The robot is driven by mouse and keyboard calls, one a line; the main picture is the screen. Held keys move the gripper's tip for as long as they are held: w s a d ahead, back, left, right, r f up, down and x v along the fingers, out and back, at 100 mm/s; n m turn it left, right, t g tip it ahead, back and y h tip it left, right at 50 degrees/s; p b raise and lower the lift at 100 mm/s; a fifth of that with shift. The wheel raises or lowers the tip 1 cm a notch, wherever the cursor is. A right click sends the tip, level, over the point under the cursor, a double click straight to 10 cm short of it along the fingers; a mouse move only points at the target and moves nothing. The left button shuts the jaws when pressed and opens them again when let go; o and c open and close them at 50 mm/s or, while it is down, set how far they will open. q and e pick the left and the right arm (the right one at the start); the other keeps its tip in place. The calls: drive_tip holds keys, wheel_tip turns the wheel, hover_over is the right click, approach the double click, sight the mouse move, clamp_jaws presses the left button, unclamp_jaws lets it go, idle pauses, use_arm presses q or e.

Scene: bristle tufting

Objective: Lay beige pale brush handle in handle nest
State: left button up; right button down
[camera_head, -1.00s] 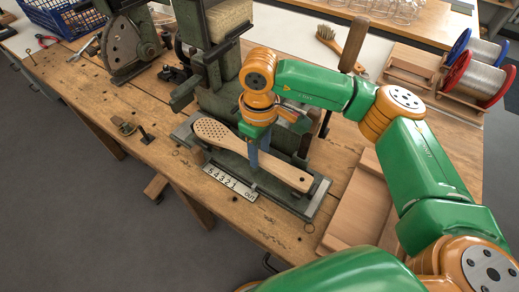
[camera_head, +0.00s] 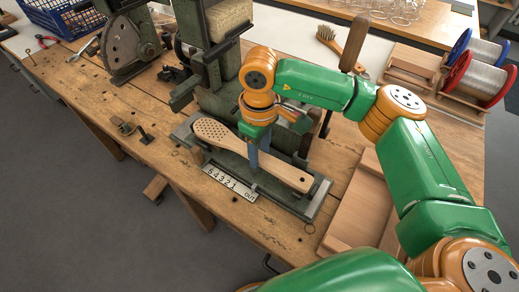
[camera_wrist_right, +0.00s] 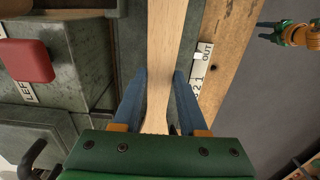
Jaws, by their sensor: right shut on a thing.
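The beige pale brush handle (camera_head: 274,170) is paddle-shaped, with a head full of small holes at the left and a narrow grip toward the lower right. It lies along the grey metal bed (camera_head: 318,200) at the foot of the green machine; whether it rests fully on the nest there I cannot tell. My right gripper (camera_head: 252,162) points down and is shut on the handle's neck. In the right wrist view the blue fingers (camera_wrist_right: 161,95) stand on either side of the pale wood (camera_wrist_right: 166,40). My left gripper is not seen in the head view.
A number plate marked OUT (camera_head: 230,184) lies along the front of the bed. The green machine (camera_head: 215,75) stands behind. A wooden tray (camera_head: 352,215) is at the right, with wire spools (camera_head: 476,70) beyond. A finished brush (camera_head: 327,38) lies at the back.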

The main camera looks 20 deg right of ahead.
drive_tip(key=shift+f+b, duration=0.45)
unclamp_jaws()
idle(0.4)
drive_tip(key=shift+r, duration=0.1)
drive_tip(key=shift+r+p, duration=2.4)
drive_tip(key=shift+r, duration=1.1)
drive_tip(key=shift+f, duration=0.1)
